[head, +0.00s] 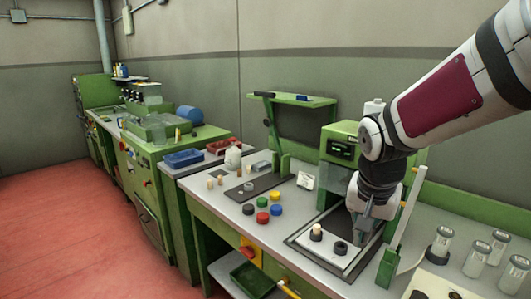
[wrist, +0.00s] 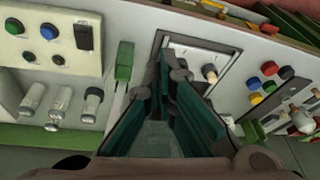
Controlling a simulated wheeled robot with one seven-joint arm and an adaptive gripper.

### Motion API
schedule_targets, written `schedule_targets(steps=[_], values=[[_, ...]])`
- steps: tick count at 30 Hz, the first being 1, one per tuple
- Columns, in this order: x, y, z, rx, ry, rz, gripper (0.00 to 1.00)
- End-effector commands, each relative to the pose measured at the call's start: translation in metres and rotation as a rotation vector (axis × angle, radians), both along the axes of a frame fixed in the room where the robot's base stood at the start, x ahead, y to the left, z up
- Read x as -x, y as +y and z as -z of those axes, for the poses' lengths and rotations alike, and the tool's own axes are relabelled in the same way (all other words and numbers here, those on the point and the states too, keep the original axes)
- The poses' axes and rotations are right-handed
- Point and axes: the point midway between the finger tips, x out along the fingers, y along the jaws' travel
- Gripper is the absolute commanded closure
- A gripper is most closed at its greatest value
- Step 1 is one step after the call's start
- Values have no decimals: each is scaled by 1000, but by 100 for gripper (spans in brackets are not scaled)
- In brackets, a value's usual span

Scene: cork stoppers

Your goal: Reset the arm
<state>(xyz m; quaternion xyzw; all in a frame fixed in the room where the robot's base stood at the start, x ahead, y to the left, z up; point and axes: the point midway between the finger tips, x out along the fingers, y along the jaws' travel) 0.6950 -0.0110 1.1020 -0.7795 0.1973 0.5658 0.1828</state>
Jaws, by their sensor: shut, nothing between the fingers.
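My gripper (head: 363,222) hangs at the end of my arm on the right of the head view, above the dark-framed recess in the bench. It is shut with nothing between its fingers. In the wrist view my gripper (wrist: 170,65) points over the same recess, its fingertips together. A cork stopper (head: 316,232) in a dark ring stands on the white plate (head: 326,247), left of my gripper. A dark ring (head: 340,248) with no visible cork sits beside it. The stopper also shows in the wrist view (wrist: 209,71). My arm hides part of the green machine behind it.
Several glass jars (head: 480,258) stand right of the recess, past an upright white-green lever (head: 402,225). Coloured caps (head: 263,205) lie left of it. A dark mat (head: 250,188) and small corks (head: 220,179) lie farther left. A green machine (head: 340,140) stands behind.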

Motion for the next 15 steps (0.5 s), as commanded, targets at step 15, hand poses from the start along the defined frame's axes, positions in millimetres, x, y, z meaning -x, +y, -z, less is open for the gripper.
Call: schedule_targets(steps=[15], values=[[178,3,-54,15,-45,-420,100]])
